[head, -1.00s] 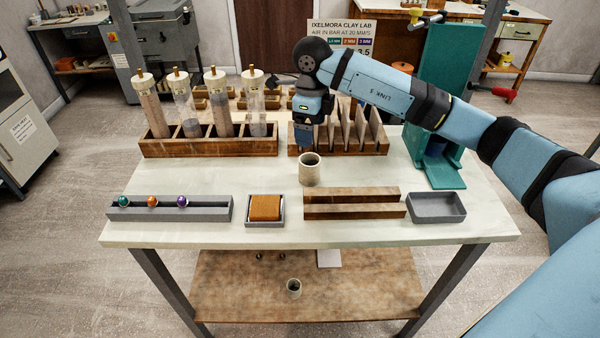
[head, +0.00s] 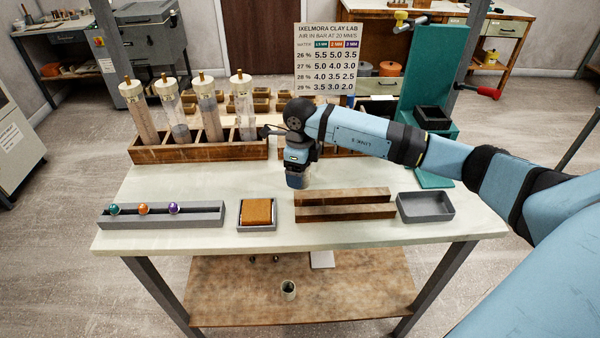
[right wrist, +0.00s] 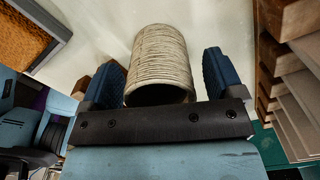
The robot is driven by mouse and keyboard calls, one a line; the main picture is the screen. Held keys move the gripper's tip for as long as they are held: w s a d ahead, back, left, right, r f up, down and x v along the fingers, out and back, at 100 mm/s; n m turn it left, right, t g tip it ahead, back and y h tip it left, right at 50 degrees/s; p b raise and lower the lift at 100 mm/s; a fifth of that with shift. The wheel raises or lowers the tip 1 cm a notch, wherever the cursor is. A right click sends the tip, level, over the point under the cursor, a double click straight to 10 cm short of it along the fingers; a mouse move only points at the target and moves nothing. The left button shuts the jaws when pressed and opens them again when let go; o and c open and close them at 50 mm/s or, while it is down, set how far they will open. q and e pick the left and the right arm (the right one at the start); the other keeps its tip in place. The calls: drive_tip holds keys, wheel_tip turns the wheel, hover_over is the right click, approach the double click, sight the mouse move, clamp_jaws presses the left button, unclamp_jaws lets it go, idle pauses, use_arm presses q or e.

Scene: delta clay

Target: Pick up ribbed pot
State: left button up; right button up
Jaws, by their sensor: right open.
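The ribbed pot (right wrist: 162,55) is a pale beige cylinder with fine rings around its wall and a dark open mouth. In the right wrist view it stands between the two blue fingers of my right gripper (right wrist: 163,80), with gaps at the sides near the fingertips. The gripper is open and holds nothing. In the head view my right gripper (head: 297,180) points down over the middle of the white table (head: 240,180) and hides the pot. My left gripper is not in view.
A wooden rack (head: 200,150) with several tubes stands behind, left. In front lie a grey bead rail (head: 190,217), a sponge tray (head: 257,214), wooden bars (head: 345,210) and a grey tray (head: 425,207). A teal press (head: 435,70) stands at right. A small pot (head: 288,289) is on the lower shelf.

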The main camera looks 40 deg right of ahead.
drive_tip(key=c, duration=1)
drive_tip(key=shift+r, duration=0.1)
drive_tip(key=shift+c, duration=0.2)
